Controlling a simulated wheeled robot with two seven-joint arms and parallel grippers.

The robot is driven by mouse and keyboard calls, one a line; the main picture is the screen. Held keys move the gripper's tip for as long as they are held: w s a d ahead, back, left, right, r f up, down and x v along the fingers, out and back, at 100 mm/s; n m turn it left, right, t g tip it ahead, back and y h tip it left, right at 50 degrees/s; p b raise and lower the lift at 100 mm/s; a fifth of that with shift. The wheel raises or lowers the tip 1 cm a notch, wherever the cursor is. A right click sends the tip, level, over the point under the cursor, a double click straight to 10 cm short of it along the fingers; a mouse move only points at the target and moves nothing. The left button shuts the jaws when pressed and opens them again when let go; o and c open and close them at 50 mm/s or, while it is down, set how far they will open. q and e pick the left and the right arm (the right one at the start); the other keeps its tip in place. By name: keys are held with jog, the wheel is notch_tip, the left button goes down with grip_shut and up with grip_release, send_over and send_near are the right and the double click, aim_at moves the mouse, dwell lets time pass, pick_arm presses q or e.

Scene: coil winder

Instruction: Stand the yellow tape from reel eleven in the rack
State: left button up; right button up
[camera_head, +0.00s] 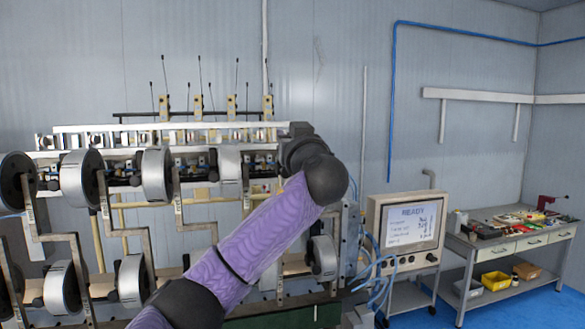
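My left arm rises from the bottom edge across the machine, and its dark end, with the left gripper (300,148), is at the right end of the upper row of reels. The fingers cannot be made out, so I cannot tell whether they are open or shut, or hold anything. Silver reels with dark sides hang in an upper row, such as one reel (155,173), and a lower row, such as another (131,280). No reel number is readable. I cannot pick out the yellow tape or be sure which part is the rack. My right gripper is not in view.
The coil winder's pale slotted rail (150,129) runs above the reels, with upright antenna-like rods behind. A workbench (520,238) with tools and a yellow bin (496,281) stands farther right. Blue floor between is clear.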

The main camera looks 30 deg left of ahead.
pick_arm(q)
jog(key=shift+f+b, duration=0.2)
jog(key=shift+b, duration=0.2)
dwell(0.3)
grip_shut()
dwell(1.5)
dwell(0.4)
jog(key=shift+r, duration=0.1)
dwell(0.4)
jog(key=shift+s+d+b, duration=0.15)
jog(key=shift+b, duration=0.35)
jog(key=shift+r, duration=0.1)
